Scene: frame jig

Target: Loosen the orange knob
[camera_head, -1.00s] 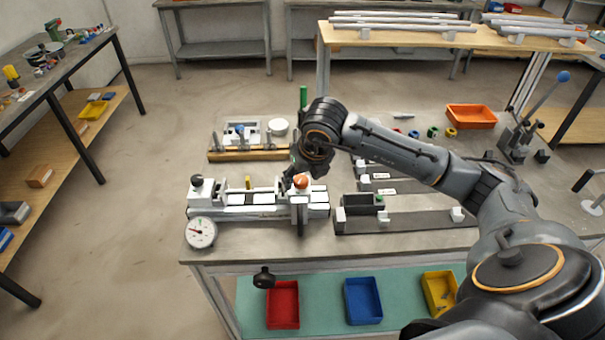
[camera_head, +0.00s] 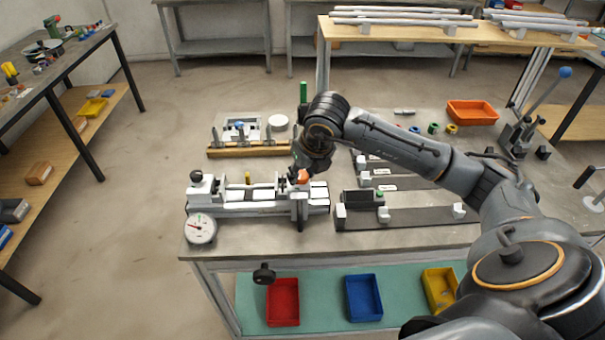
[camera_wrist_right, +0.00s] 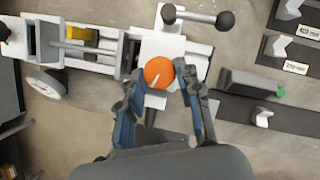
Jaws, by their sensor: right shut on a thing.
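The orange knob (camera_head: 304,176) sits at the right end of the white and grey frame jig (camera_head: 235,209) on the bench. In the right wrist view the knob (camera_wrist_right: 158,72) is round with a pale mark on its top. My right gripper (camera_head: 300,172) is at the knob from above. In the right wrist view its two fingers (camera_wrist_right: 158,80) stand on either side of the knob and are closed on it. The knob is partly hidden by the gripper in the head view. My left gripper is not in view.
A black-ended lever (camera_wrist_right: 197,18) lies close beside the knob. Dark rails with white blocks (camera_head: 410,218) lie to the right. An orange tray (camera_head: 472,112) stands at the back right.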

